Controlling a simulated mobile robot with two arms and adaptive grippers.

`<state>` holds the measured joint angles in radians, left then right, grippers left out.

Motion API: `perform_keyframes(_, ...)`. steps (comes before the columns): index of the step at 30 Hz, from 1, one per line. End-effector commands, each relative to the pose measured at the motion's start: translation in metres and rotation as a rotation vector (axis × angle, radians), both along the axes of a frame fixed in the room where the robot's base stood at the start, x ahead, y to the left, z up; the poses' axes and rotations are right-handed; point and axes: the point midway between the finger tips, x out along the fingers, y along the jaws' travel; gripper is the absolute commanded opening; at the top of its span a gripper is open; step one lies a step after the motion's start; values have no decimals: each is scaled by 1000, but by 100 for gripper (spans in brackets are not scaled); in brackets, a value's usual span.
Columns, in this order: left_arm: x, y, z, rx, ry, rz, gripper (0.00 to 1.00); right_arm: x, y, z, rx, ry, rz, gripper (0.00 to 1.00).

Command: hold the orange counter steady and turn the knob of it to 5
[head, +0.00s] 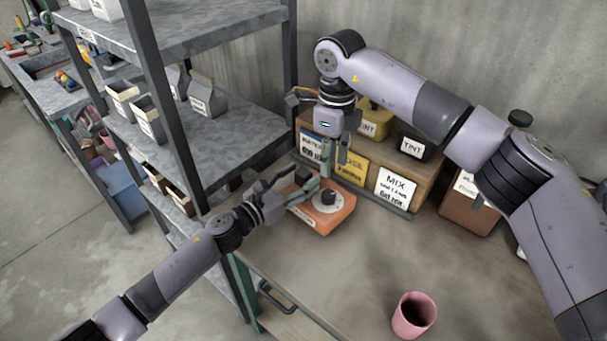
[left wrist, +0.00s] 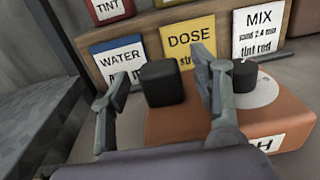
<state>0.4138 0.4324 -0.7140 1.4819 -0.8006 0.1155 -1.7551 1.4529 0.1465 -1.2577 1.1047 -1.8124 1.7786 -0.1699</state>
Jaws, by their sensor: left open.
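The orange counter (head: 322,215) sits on the workbench, with a black knob (head: 328,196) on a white round dial. The left wrist view also shows the counter (left wrist: 180,127) and its knob (left wrist: 245,77). A black block (left wrist: 162,83) stands on the counter's left part. My left gripper (left wrist: 157,95) is open, one finger on each side of the block as seen there, with gaps showing. In the head view my left gripper (head: 297,188) reaches in from the left. My right gripper (head: 335,165) points down above and behind the knob, its fingers apart and empty.
Signs reading WATER, DOSE (head: 351,168) and MIX (head: 395,188) stand behind the counter, before a wooden box with containers. A pink cup (head: 413,315) stands at the front right. Metal shelving (head: 215,125) rises at left. The bench between counter and cup is clear.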

Motion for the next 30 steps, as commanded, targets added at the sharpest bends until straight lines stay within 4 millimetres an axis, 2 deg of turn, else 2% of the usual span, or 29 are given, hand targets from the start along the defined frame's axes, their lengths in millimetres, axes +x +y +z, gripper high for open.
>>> perform_keyframes(6,12,-10,1,0,-1,0,57,0,0,0,0,0,0,33)
perform_keyframes(14,12,-11,0,1,-1,-1,57,0,0,0,0,0,0,33)
perform_keyframes(30,12,-10,0,1,-1,0,22,0,0,0,0,0,0,33)
